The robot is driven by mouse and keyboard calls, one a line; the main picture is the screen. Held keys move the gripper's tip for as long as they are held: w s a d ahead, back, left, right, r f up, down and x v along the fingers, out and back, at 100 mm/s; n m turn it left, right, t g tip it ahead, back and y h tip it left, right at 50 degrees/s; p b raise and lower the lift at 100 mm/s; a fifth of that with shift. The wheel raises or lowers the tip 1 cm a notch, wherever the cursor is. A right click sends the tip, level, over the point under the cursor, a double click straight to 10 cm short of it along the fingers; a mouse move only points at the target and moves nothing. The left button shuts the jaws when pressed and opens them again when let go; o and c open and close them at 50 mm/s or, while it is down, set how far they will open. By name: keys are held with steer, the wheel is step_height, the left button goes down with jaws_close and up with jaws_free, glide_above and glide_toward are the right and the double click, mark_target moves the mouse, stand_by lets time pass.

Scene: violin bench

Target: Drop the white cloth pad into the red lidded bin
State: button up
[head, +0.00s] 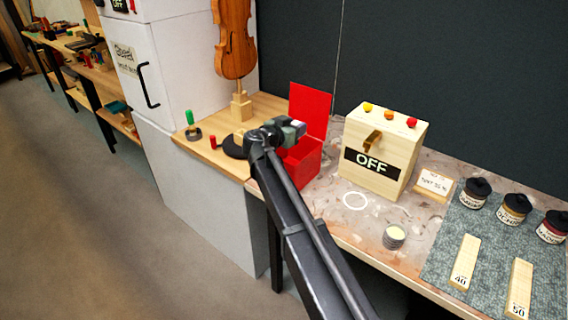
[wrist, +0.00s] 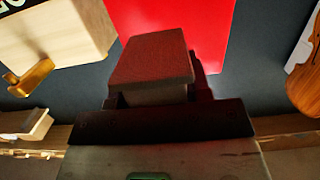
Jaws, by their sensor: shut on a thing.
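My gripper (head: 288,132) is over the red bin (head: 306,168), near its opening, and shut on a small block-shaped pad (head: 299,127). In the head view the pad looks pale grey-lilac. The bin's inside is mostly hidden behind my gripper and arm.
A wooden box marked OFF (head: 372,160), with a lever and coloured knobs, stands right of the bin. A violin (head: 235,40) on a stand is behind left. A white ring (head: 355,201) and a small round tin (head: 394,237) lie in front. Several jars stand at right.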

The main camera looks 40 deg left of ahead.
step_height(320, 180, down, 6)
steer(key=b, duration=0.5)
steer(key=shift+r, duration=0.15)
steer(key=o, duration=1)
steer(key=shift+s, duration=0.15)
steer(key=s+r+p, duration=0.1)
steer(key=s, duration=0.9)
steer(key=shift+s+d+r, duration=0.15)
steer(key=shift+s+r, duration=0.1)
steer(key=shift+r, duration=0.1)
